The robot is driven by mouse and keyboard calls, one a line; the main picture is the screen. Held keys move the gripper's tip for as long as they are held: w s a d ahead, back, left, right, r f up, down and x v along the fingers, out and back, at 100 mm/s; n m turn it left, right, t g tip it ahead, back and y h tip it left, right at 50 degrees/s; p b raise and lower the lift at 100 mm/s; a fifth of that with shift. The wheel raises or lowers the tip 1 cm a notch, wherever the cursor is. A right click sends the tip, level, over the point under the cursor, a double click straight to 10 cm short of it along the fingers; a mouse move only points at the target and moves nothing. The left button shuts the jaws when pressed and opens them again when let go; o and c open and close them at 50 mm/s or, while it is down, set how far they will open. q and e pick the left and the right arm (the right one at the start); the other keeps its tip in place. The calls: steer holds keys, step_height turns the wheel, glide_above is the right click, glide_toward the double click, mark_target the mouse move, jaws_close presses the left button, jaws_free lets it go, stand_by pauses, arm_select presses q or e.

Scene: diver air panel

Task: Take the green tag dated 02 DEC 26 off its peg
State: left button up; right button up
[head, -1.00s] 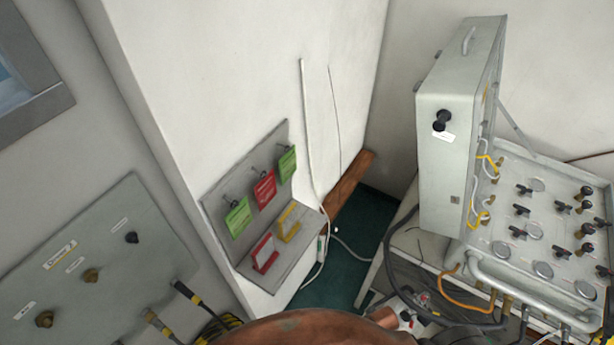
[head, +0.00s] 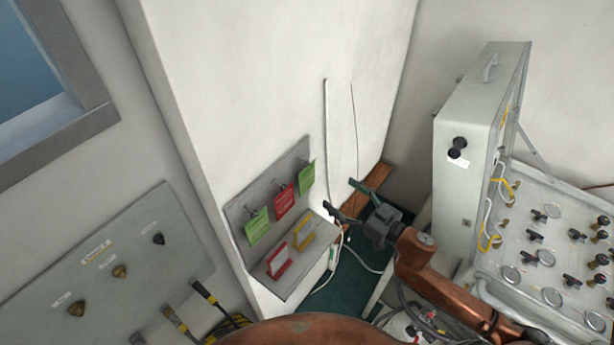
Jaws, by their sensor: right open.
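A grey tag board (head: 240,212) on the white wall has a row of pegs with a green tag (head: 257,227) at the left, a red tag (head: 285,201) in the middle and another green tag (head: 307,178) at the right. The dates on the tags are too small to read. My right gripper (head: 342,198) is open and empty, to the right of the board and apart from the tags. Its fingers point left toward the board. My left gripper is not in view.
Below the tags, the board's shelf (head: 290,283) bears a red holder (head: 279,262) and a yellow holder (head: 303,235). A grey valve case (head: 470,150) stands at the right. A panel with knobs (head: 120,255) is at the lower left.

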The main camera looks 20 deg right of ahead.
mark_target(308, 177)
steer(key=shift+n+g+y, duration=0.5)
steer(key=shift+n+y, duration=0.2)
steer(key=shift+y, duration=0.2)
steer(key=w+a+r, duration=0.1)
steer(key=a, duration=0.1)
steer(key=w+a+r+p, duration=0.1)
steer(key=a, duration=0.1)
steer(key=w+a+r+p, duration=0.1)
steer(key=w+a, duration=0.1)
steer(key=shift+a+r, duration=0.15)
steer(key=shift+a, duration=0.2)
steer(key=shift+w+a+p, duration=0.35)
steer(key=shift+w+a, duration=0.05)
steer(key=shift+c, duration=0.7)
steer(key=c, duration=0.9)
